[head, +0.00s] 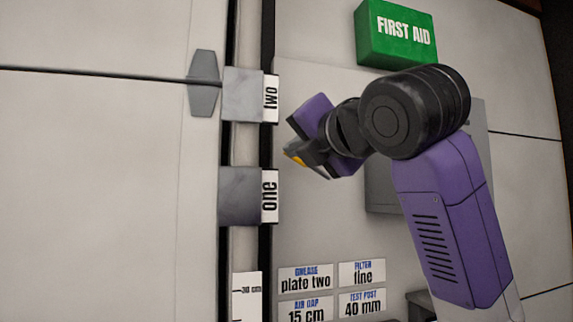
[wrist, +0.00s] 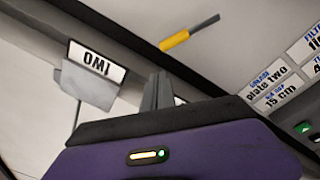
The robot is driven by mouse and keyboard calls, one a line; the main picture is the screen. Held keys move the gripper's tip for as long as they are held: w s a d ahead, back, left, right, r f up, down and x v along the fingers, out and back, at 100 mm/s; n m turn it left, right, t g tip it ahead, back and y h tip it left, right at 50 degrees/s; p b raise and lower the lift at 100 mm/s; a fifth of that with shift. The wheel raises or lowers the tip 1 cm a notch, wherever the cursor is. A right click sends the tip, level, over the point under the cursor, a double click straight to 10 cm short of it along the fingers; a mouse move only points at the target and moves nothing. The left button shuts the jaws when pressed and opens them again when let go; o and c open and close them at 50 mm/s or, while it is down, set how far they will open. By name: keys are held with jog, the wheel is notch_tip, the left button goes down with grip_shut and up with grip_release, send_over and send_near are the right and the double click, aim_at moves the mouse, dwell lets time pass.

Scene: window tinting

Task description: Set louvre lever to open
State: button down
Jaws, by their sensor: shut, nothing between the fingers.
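The lever, a thin grey bar with a yellow grip (wrist: 175,40), is on the pale wall panel in the wrist view, its yellow end pointing down-left. In the head view only a bit of yellow (head: 293,159) shows at the edge of my gripper, which hides most of that spot. My gripper (wrist: 159,76) is shut and empty. In the wrist view its grey fingers stand just below and left of the yellow grip, with a small visible gap in the picture. I cannot tell the distance in depth. No open or closed marking for the lever is readable.
Grey plates labelled two (head: 243,94) and one (head: 240,196) stand left of my gripper along a dark vertical gap. A green first aid box (head: 396,33) is above my arm. A grey panel (head: 380,190) is partly behind it. Label cards (head: 305,278) and a ruler (head: 246,300) are below.

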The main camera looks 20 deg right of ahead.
jog(key=shift+w+d+f+n+g+h+p, duration=0.2)
jog(key=shift+w+d+n+p, duration=0.25)
jog(key=shift+w+p, duration=0.85)
jog(key=shift+w+d+f+n+g+h+p, duration=0.15)
jog(key=shift+w+d+f+n+g+p, duration=0.4)
jog(key=shift+w, duration=1.35)
jog(key=shift+w+d+r+n+t+h+p, duration=0.1)
jog(key=shift+w+d+n+h+p, duration=0.15)
jog(key=shift+w+p, duration=1.15)
jog(key=shift+w+b, duration=0.1)
jog(key=shift+b, duration=0.25)
